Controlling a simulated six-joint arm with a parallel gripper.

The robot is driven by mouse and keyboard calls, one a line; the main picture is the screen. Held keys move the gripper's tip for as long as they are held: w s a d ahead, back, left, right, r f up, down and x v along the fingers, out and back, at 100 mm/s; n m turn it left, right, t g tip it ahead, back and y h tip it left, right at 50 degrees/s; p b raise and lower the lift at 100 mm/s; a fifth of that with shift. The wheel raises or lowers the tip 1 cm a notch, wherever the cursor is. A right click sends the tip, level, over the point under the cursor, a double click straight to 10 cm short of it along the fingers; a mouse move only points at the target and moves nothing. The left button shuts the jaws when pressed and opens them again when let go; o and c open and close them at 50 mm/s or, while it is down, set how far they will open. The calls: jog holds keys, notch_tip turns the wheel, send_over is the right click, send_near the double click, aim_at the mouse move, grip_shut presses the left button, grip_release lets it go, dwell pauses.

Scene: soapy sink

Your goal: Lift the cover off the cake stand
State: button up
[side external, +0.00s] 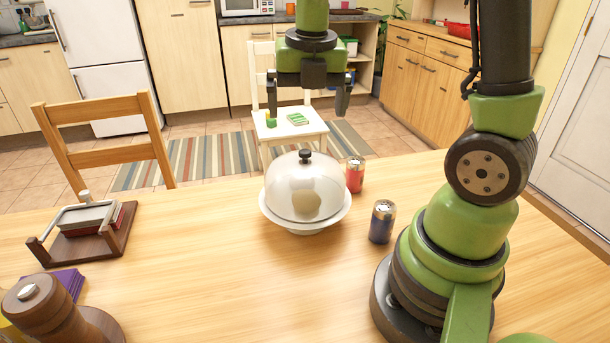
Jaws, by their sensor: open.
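The cake stand (333,222) is white and stands on the wooden table. Its clear dome cover (290,190) sits on it, with a dark round knob (305,156) on top. Something pale and rounded shows through the dome; I cannot tell what it is. My gripper (310,112) points down, open and empty, above the knob in the picture and apart from it. Its two dark fingers are spread wide. How far it is from the knob in depth is hard to tell.
A red shaker (354,175) and a blue shaker (382,222) stand right of the cake stand. A napkin holder (90,220) and a brown wooden grinder (45,310) are at the left. The table (215,270) is clear left and in front of the stand. A chair (105,150) stands behind.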

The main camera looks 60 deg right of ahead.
aim_at(305, 151)
jog(key=shift+n, duration=0.5)
jog(key=f, duration=0.3)
jog(key=w+d+f, duration=0.1)
jog(key=f, duration=0.6)
jog(key=shift+w+d+f, duration=0.15)
jog(key=shift+d, duration=0.1)
jog(key=shift+c, duration=0.2)
jog(key=c, duration=0.9)
jog(key=shift+c, duration=0.2)
